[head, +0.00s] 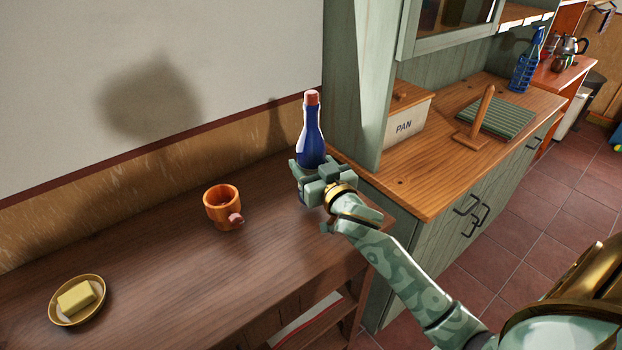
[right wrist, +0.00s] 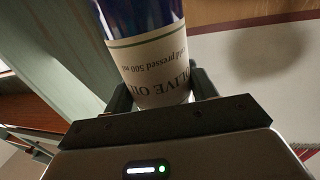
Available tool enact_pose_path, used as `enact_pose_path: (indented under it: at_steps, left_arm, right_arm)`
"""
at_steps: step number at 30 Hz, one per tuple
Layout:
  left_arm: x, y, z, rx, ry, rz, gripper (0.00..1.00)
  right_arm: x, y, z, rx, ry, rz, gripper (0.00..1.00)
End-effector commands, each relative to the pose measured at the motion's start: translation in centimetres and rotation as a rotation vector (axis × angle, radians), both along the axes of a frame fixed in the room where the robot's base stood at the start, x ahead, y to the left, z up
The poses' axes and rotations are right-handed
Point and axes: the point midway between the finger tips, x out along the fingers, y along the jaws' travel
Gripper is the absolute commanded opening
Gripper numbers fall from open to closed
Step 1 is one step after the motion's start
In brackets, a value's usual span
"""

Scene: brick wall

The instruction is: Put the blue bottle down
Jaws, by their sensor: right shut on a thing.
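The blue bottle (head: 311,138) has a red-brown cap and stands upright in my right gripper (head: 308,172), over the far right end of the dark wooden table (head: 150,260). The right gripper is shut on its lower part. In the right wrist view the bottle (right wrist: 150,50) shows a cream label reading olive oil, between the two fingers of the gripper (right wrist: 163,95). My left gripper is not in view.
An orange mug (head: 221,205) stands on the table left of the bottle. A plate (head: 60,318) with butter (head: 76,298) is at the near left. A green cabinet (head: 352,80) rises close to the right, with a PAN box (head: 407,122) on its counter. The table between mug and plate is clear.

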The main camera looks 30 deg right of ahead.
Motion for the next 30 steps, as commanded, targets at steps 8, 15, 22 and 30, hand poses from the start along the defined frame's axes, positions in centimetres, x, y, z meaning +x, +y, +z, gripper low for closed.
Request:
enact_pose_path:
  at_steps: [8,15,22,30]
  left_arm:
    - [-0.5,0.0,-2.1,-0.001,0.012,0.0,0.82]
    - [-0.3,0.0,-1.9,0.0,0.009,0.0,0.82]
    - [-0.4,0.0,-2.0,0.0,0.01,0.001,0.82]
    - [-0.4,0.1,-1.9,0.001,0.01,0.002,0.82]
  right_arm:
    - [0.4,-0.3,-3.8,0.0,-0.001,0.001,0.02]
    - [0.3,-0.3,-3.5,0.0,-0.003,0.001,0.02]
    - [0.3,-0.3,-3.9,-0.001,0.002,0.0,0.79]
    - [0.3,-0.3,-3.7,-0.001,0.001,0.0,0.79]
